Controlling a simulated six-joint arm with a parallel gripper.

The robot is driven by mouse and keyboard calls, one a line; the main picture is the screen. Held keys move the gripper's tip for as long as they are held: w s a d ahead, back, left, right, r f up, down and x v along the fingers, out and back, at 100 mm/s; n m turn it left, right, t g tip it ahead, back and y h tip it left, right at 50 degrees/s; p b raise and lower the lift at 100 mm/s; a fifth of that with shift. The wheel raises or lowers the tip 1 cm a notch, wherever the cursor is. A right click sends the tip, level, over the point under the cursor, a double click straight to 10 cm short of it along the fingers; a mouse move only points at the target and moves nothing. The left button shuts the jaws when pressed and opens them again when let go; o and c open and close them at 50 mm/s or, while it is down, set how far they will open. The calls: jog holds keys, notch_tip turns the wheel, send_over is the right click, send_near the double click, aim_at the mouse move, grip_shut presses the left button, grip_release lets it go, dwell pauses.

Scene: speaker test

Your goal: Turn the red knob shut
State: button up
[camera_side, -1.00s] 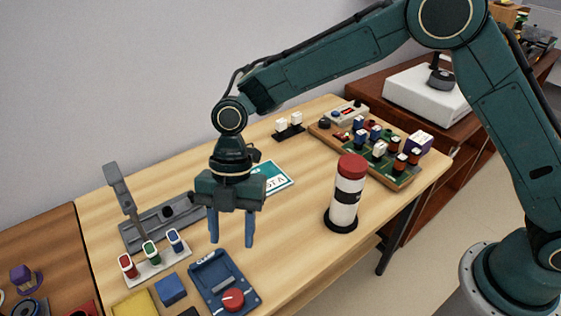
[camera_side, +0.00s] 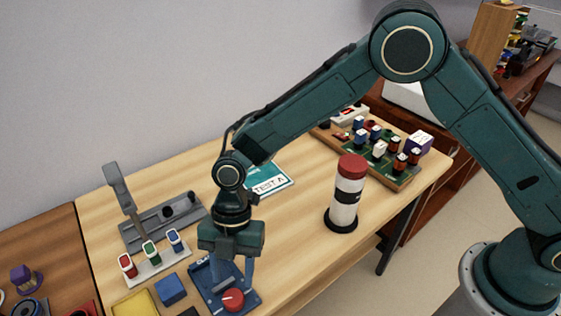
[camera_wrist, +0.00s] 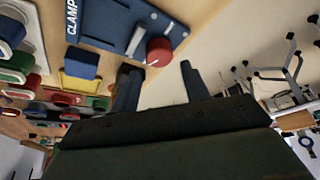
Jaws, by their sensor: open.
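The red knob (camera_side: 232,299) sits on the front end of a dark blue clamp device (camera_side: 252,297) on the wooden table. A white line marks the knob's top. In the wrist view the red knob (camera_wrist: 159,52) shows beyond my fingertips, at the end of the blue device (camera_wrist: 178,32), which bears the word CLAMP. My gripper (camera_side: 234,285) hangs pointing down over the blue device, fingers apart and empty. In the wrist view its two fingers (camera_wrist: 158,72) are spread, with the knob between and ahead of them. Whether a finger touches the device is unclear.
Left of the device are a blue block (camera_side: 171,290), a yellow block (camera_side: 135,304) and a rack of red, green and blue switches (camera_side: 155,262). A grey lever fixture (camera_side: 160,222) stands behind. A red-and-white cylinder (camera_side: 345,195) stands right. The table between is clear.

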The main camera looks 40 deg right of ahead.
aim_at(234, 296)
jog(key=shift+x, duration=2.55)
jog(key=c, duration=0.7)
jog(key=shift+m, duration=0.4)
jog(key=m+t, duration=0.1)
jog(key=m, duration=0.1)
jog(key=m+t+y, duration=0.1)
jog(key=m, duration=0.2)
jog(key=shift+s+d, duration=0.15)
jog(key=m+t, duration=0.2)
jog(key=m, duration=0.3)
jog(key=shift+s, duration=0.1)
